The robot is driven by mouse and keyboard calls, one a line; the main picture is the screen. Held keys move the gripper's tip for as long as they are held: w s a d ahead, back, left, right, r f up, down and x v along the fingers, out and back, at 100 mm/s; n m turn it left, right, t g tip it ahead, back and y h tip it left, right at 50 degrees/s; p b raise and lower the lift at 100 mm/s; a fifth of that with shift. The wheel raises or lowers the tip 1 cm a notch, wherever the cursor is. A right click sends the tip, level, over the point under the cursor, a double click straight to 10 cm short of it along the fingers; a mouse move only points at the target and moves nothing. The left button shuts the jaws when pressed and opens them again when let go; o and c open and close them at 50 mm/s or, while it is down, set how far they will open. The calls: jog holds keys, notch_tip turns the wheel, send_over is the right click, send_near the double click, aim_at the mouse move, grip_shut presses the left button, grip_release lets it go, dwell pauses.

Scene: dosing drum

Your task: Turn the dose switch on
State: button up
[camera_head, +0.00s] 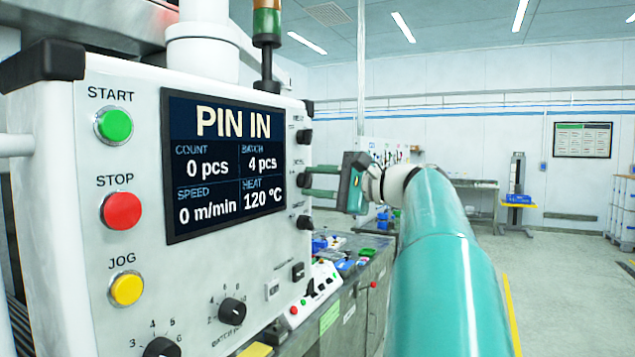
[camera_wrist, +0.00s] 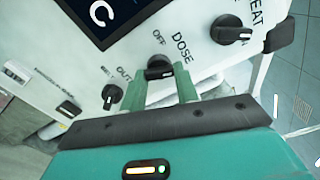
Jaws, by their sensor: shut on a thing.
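The dose switch (camera_wrist: 158,68) is a black rotary knob with DOSE and OFF printed beside it in the wrist view. My gripper (camera_wrist: 160,78) has its two green fingers on either side of this knob, shut on it. In the head view my gripper (camera_head: 307,182) reaches in from the right to the right part of the panel face (camera_head: 215,265), level with the display's lower half.
The display (camera_head: 225,165) reads PIN IN, 0 pcs, 0 m/min and 120 °C. Green START (camera_head: 115,125), red STOP (camera_head: 122,210) and yellow JOG (camera_head: 127,288) buttons are at left. The heat knob (camera_wrist: 232,30) and another knob (camera_wrist: 111,96) flank the dose switch closely.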

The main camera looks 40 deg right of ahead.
jog(key=shift+s+d+m, duration=0.1)
jog(key=shift+m, duration=1)
jog(key=shift+f, duration=0.1)
jog(key=o, duration=1)
jog(key=shift+c, duration=0.2)
jog(key=v, duration=1.3)
jog(key=shift+s, duration=0.35)
